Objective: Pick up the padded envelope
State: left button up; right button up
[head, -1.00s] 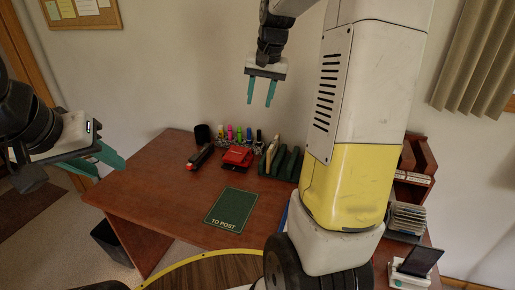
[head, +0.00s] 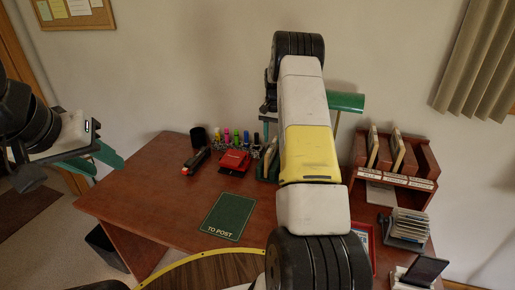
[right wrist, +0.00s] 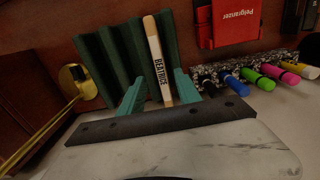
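I cannot tell for sure which thing is the padded envelope. A flat cream item marked "BEATRICE" (right wrist: 158,60) stands on edge in a slot of the dark green rack (right wrist: 95,60) in the right wrist view. My right gripper (right wrist: 155,88) is open there, one teal finger on each side of the item; contact is not clear. In the head view my arm hides most of this gripper and the rack. Two tan flat items (head: 373,146) stand in the wooden sorter (head: 425,160). My left gripper (head: 98,162) is open and empty, left of the desk.
A green "TO POST" mat (head: 229,216) lies bare on the desk (head: 150,190). A red hole punch (head: 234,162), a stapler (head: 196,160) and several highlighters (head: 237,138) stand near the rack. A green lamp (head: 345,102), card holder (head: 408,228) and phone stand (head: 424,270) are right.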

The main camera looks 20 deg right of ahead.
aim_at(272, 145)
jog(key=f, duration=0.4)
jog(key=shift+s+a+f, duration=0.1)
jog(key=shift+a, duration=0.15)
grip_shut()
dwell(1.1)
